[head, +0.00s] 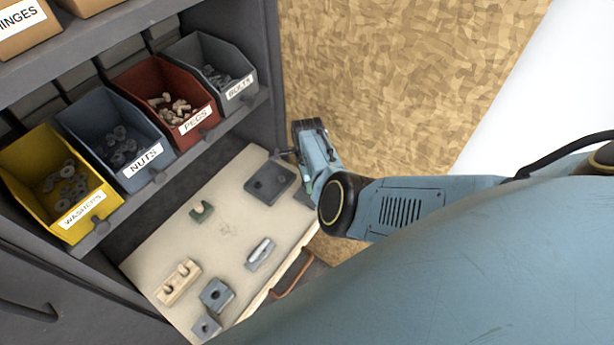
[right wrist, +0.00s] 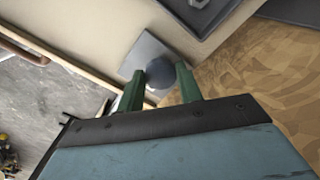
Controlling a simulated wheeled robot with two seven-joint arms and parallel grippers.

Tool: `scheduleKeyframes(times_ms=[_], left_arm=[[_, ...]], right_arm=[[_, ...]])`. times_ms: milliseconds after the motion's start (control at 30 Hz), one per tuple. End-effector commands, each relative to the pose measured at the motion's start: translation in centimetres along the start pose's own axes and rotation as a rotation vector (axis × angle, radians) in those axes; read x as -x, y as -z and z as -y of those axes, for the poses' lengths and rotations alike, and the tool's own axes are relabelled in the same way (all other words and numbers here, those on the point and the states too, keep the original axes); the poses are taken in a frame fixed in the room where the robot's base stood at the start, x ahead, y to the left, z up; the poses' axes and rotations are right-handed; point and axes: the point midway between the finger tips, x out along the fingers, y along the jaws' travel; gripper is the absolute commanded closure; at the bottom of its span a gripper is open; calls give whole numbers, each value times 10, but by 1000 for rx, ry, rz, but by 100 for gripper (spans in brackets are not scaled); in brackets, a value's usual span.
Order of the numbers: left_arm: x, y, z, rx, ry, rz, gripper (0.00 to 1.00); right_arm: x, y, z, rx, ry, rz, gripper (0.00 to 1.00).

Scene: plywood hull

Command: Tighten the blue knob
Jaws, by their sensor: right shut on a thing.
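In the right wrist view, a round dark blue-grey knob (right wrist: 160,74) sits at a grey square plate (right wrist: 148,52) near the edge of a pale board. The green fingers of my right gripper (right wrist: 158,88) stand on either side of the knob and are shut on it. In the head view my right gripper (head: 307,186) reaches down at the right edge of the board (head: 160,235); the knob is hidden there behind the gripper and wrist. My left gripper is not in view.
A dark block (head: 270,182) lies close left of the gripper. Yellow (head: 60,185), blue, red and grey bins line the shelf behind. A chipboard panel (head: 390,80) stands right.

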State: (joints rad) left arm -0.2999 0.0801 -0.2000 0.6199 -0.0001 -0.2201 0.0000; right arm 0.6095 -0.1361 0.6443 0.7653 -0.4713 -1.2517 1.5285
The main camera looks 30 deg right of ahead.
Motion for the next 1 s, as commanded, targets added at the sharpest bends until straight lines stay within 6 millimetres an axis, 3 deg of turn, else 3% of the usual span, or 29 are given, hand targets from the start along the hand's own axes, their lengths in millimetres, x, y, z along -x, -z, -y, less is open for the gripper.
scheduleKeyframes(times_ms=[200, 233, 367, 733, 1000], left_arm=[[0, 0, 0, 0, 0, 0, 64], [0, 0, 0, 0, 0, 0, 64], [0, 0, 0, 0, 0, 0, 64], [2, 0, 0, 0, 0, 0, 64], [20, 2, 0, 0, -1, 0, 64]], right_arm=[[4, 7, 5, -5, 11, -13, 87], [4, 7, 5, -5, 11, -13, 61], [3, 6, 4, -3, 9, -10, 44], [6, 2, 2, -1, 3, -4, 43], [50, 1, 2, -1, 6, -4, 43]])
